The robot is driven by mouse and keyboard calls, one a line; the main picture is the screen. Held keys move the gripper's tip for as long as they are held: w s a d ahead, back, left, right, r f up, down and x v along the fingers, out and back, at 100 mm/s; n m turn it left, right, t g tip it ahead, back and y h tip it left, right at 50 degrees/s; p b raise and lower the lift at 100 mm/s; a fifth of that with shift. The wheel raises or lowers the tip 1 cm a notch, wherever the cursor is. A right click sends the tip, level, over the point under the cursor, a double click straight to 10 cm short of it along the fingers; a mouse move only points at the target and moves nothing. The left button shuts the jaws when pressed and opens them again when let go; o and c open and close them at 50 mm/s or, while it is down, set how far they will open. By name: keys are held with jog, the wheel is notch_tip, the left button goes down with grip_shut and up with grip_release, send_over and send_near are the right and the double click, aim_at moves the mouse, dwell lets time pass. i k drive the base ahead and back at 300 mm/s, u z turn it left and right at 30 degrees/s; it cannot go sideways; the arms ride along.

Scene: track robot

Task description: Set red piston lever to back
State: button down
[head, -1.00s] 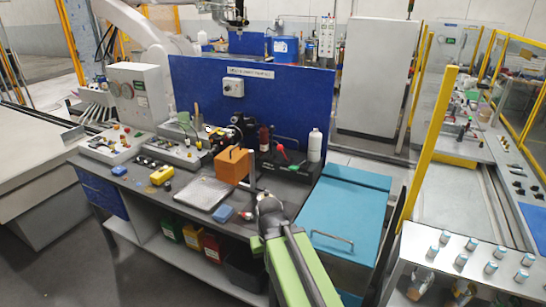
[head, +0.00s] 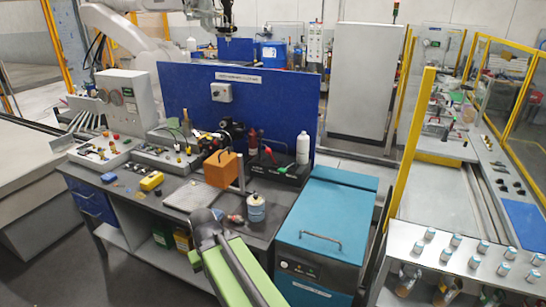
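The red lever (head: 269,152) is small and sticks up from a black box (head: 282,172) at the back right of the workbench, before the blue panel. It seems tilted, but it is too small to tell which way it is set. A green handle (head: 283,170) is on the same box. My gripper (head: 216,213) is at the end of my green and grey arm, over the front of the bench, left of and nearer than the lever. It is apart from the lever. Its fingers are too small and merged with the bench to tell their opening.
An orange box (head: 222,169) stands on the bench left of the black box. A small light-blue canister (head: 256,208) stands at the front edge, a white bottle (head: 303,148) behind the levers. A teal cabinet (head: 320,235) adjoins the bench at right.

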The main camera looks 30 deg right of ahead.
aim_at(268, 151)
jog(key=i, duration=0.9)
jog(key=u, duration=0.05)
